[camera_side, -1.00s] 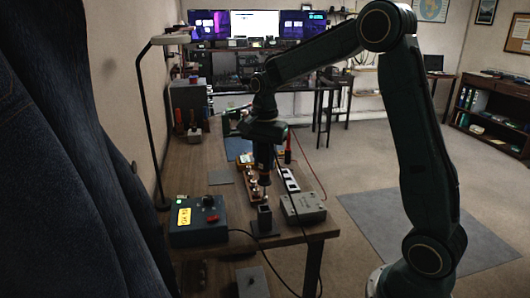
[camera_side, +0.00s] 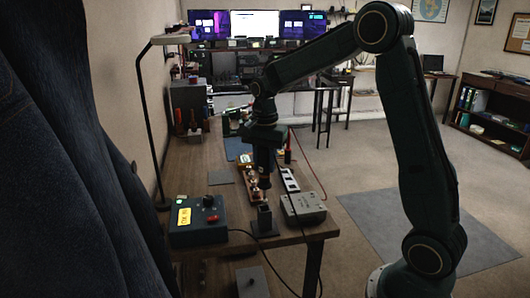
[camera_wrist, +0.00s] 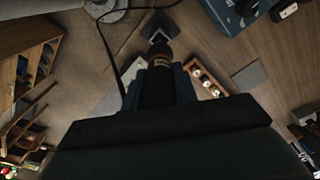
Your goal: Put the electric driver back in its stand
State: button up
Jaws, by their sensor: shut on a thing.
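The electric driver is dark with an orange-brown band, seen in the wrist view (camera_wrist: 158,75) and the side view (camera_side: 264,172). My gripper (camera_side: 265,150) is shut on it and holds it upright, nose down. The stand is a small black square socket on a flat base (camera_side: 265,218), near the bench's front edge. In the wrist view the driver's end overlaps the stand (camera_wrist: 158,36), so I cannot tell the exact gap or alignment.
A wooden tray with knobs (camera_side: 250,185) lies behind. A black cable (camera_side: 285,243) crosses the bench front.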

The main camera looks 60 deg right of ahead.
aim_at(265, 184)
jog(key=shift+f, duration=3.75)
jog(key=o, duration=1)
jog(key=shift+o, duration=0.2)
notch_tip(265, 184, up, 13)
jog(key=shift+r, duration=0.4)
jog(key=shift+a, duration=0.1)
